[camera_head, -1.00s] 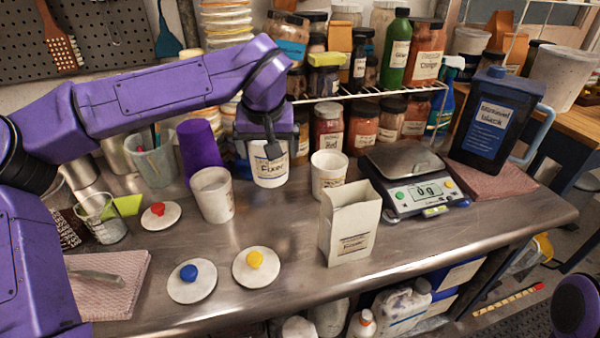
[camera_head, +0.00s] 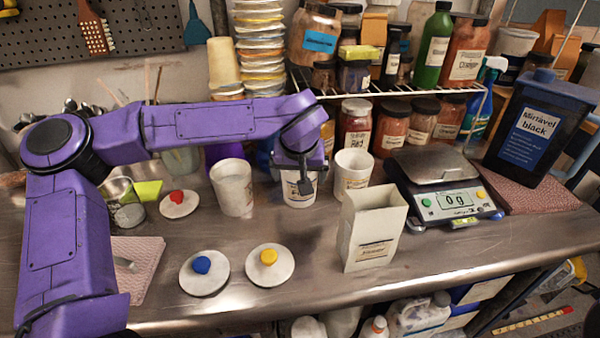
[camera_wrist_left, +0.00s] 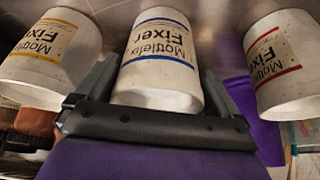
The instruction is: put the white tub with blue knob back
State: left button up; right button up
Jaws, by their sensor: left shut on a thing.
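The white tub with a blue-striped label (camera_wrist_left: 158,60) is between the fingers of my left gripper (camera_wrist_left: 155,92) in the wrist view, and the gripper is shut on it. In the head view this tub (camera_head: 292,196) is upright at or just above the bench, partly hidden by the gripper (camera_head: 301,184). It has no lid on. A round white lid with a blue knob (camera_head: 203,283) lies flat at the front of the bench. My right gripper is not in view.
A white tub (camera_head: 233,190) stands left of the held one, and another (camera_head: 353,174) right. Lids with a yellow knob (camera_head: 270,275) and red knob (camera_head: 179,209) lie on the bench. A paper bag (camera_head: 372,235) and a scale (camera_head: 447,200) stand to the right.

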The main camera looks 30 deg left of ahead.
pick_arm(q)
jog(key=shift+s+r, duration=0.15)
jog(key=shift+s, duration=0.1)
jog(key=o, duration=1.1)
jog(key=shift+w+f, duration=0.1)
jog(key=shift+f, duration=0.15)
jog(key=shift+w, duration=0.1)
jog(key=v, duration=1.2)
jog(key=shift+r+p, duration=0.25)
jog(key=shift+p, duration=0.15)
